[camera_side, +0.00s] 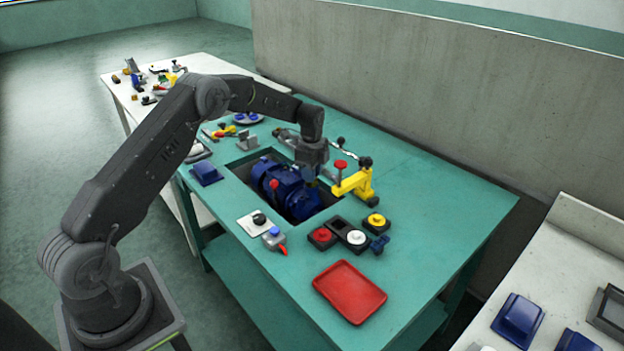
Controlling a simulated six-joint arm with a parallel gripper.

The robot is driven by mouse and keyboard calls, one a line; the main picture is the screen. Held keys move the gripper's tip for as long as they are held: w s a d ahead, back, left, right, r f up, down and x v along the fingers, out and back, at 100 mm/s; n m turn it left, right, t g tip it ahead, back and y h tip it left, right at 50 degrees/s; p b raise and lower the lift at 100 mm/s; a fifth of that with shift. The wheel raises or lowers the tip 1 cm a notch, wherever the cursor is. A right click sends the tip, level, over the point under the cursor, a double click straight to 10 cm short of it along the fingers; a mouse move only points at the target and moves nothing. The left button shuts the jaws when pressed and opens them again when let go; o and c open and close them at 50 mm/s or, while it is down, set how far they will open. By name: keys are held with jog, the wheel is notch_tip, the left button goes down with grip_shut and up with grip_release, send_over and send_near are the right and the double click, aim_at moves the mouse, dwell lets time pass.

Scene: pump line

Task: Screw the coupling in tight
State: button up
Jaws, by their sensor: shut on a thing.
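The blue pump (289,192) sits in a rectangular opening in the green table. My gripper (311,181) points down over the pump's right end, just left of a yellow toggle clamp (355,184). It is shut on a small part at the pump, which I take to be the coupling; the jaws mostly hide it. How far the coupling sits in the pump is too small to tell. Another red-tipped piece (274,184) shows at the pump's near left.
Push buttons (356,237) and a red tray (349,291) lie in front of the opening. A blue block (206,173) lies to its left, and small tools (246,140) behind it. The table's right side (450,205) is clear.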

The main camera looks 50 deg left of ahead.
jog(key=m, duration=0.7)
jog(key=m, duration=0.7)
jog(key=shift+f, duration=0.1)
jog(key=o, duration=0.6)
jog(key=shift+r, duration=2.3)
